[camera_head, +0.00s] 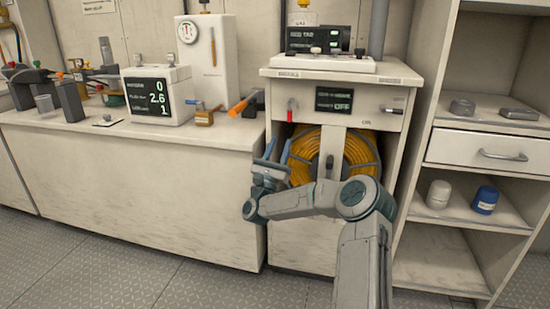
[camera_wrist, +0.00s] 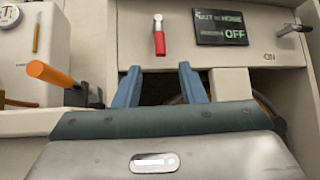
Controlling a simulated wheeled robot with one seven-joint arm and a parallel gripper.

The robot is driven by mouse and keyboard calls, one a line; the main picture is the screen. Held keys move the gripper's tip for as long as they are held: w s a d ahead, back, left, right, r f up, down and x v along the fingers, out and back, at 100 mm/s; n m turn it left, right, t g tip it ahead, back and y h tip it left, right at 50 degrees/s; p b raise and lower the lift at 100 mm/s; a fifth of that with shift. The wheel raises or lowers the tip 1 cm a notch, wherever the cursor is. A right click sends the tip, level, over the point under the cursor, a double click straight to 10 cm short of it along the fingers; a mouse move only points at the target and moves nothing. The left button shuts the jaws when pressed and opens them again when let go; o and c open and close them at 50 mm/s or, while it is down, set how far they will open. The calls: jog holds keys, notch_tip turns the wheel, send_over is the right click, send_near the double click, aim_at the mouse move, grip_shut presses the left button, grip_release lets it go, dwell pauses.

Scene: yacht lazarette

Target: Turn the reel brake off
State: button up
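A reel of orange-yellow cable (camera_head: 305,150) sits in the open bay of a white cabinet (camera_head: 400,73). On the panel above the bay is a small red-handled lever (camera_wrist: 159,39), also in the head view (camera_head: 290,110). A dark display (camera_wrist: 221,28) beside it ends in "OFF". A metal lever (camera_wrist: 294,31) sits at the panel's right, above an "ON" label. I cannot tell which lever is the brake. My gripper (camera_wrist: 159,68) is open and empty, its blue fingers apart below the red lever. In the head view it is at the bay's left side (camera_head: 277,148).
An orange-handled tool (camera_wrist: 50,74) lies on the counter left of my gripper. A white box with a display (camera_head: 157,95) stands further left. A shelf unit (camera_head: 455,150) with a drawer and two jars stands at the right. A boxed device sits on the cabinet's top.

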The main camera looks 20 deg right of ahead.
jog(key=v, duration=0.5)
dwell(0.3)
